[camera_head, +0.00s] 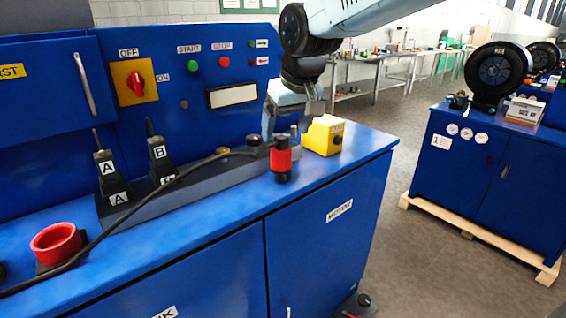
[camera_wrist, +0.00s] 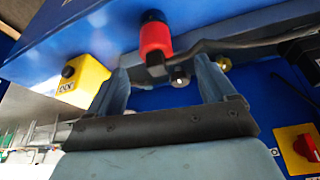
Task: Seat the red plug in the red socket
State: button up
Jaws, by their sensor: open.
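The red plug (camera_head: 283,160) has a red body with black ends and stands upright on the blue bench top near its front right edge. A black cable runs from its upper end. The plug also shows in the wrist view (camera_wrist: 155,40), just beyond the fingertips. The red socket (camera_head: 57,243) is a red ring on a dark base at the left of the bench and is outside the wrist view. My gripper (camera_head: 288,122) is open, above and slightly behind the plug. In the wrist view, its two spread fingers (camera_wrist: 162,67) have nothing between their tips.
A yellow box (camera_head: 323,135) stands right of the plug. Black plugs marked A (camera_head: 107,172) and B (camera_head: 158,155) stand in a dark rail behind. The cable (camera_head: 130,213) crosses the bench toward the lower left. The blue control panel rises behind.

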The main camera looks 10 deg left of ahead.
aim_at(282, 150)
jog(key=x, duration=0.5)
jog(key=shift+w+d+x, duration=0.15)
jog(key=shift+x, duration=1.1)
jog(key=shift+w+d+x, duration=0.1)
jog(key=shift+w+x, duration=0.05)
jog(key=shift+x, duration=1.15)
jog(key=shift+r, duration=0.1)
jog(key=c, duration=1.4)
jog(key=shift+r, duration=0.15)
